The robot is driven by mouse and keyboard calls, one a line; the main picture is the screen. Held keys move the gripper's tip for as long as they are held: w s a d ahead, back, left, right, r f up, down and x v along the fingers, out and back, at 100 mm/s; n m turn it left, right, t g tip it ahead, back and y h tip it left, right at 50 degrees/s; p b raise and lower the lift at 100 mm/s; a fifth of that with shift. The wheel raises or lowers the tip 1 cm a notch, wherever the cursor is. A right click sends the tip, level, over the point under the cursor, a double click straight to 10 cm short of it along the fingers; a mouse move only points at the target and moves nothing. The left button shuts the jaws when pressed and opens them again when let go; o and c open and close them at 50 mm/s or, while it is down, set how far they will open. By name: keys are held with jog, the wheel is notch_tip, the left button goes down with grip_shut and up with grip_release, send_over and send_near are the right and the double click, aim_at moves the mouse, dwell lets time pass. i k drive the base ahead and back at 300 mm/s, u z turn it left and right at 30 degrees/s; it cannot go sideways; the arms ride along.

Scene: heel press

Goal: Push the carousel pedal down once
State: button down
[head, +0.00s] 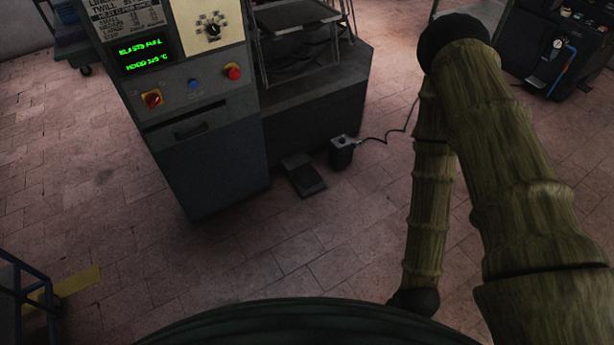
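A low, dark foot pedal (304,175) lies on the floor at the base of the machine, near the middle of the head view. It looks like a flat plate with a raised back part, and no label on it can be read. A small dark box (343,152) with a light top stands just behind it to the right, with a black cable running off right. My arm comes in from the right and bends down, well to the right of the pedal. My gripper itself is not visible.
The machine's cabinet (213,160) stands left of the pedal, with a lit green display (141,54), knobs and a red button (233,72). A dark base (318,112) rises behind the pedal. A blue cart (28,292) is at lower left. The tiled floor in front is clear.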

aim_at(307, 175)
jog(key=u, duration=0.25)
jog(key=i, duration=1.1)
jog(key=u, duration=0.6)
jog(key=i, duration=0.5)
jog(key=u, duration=0.05)
